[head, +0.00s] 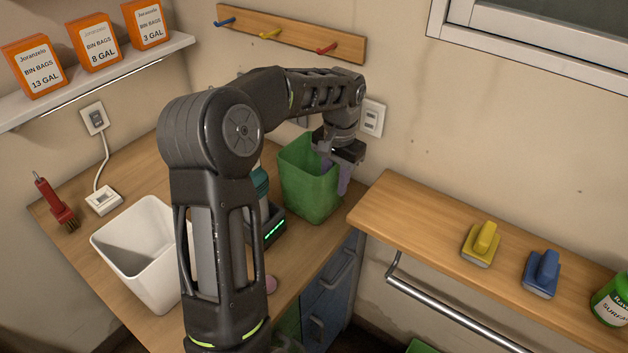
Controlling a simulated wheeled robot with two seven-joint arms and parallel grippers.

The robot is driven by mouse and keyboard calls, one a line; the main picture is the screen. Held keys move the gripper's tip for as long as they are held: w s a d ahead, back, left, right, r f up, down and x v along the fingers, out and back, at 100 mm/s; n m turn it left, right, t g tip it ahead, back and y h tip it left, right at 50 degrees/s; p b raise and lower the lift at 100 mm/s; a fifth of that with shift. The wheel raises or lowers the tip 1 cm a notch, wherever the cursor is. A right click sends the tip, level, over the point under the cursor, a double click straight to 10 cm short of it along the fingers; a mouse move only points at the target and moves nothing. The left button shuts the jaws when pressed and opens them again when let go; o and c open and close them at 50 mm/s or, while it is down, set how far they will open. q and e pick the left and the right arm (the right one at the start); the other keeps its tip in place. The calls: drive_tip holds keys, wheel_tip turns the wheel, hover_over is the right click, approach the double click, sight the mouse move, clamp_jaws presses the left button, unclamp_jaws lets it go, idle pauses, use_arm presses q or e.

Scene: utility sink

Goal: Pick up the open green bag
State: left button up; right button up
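The open green bag (305,188) stands upright on the wooden counter, left of the wall shelf, with its mouth facing up. It looks box-shaped. My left gripper (335,174) points down at the bag's right side, at the rim. Its purple fingers are apart: one shows outside the bag's right edge, and the other seems to be at or inside the mouth. I cannot tell whether either finger touches the bag. My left arm crosses the middle of the view and hides part of the counter. My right gripper is not in view.
A white bin (140,250) stands at the left of the counter, near a red brush (57,205). A wooden shelf (400,215) with yellow and blue brushes is to the right.

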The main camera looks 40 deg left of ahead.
use_arm(q)
drive_tip(key=shift+c, duration=0.3)
clamp_jaws()
idle(0.3)
idle(0.3)
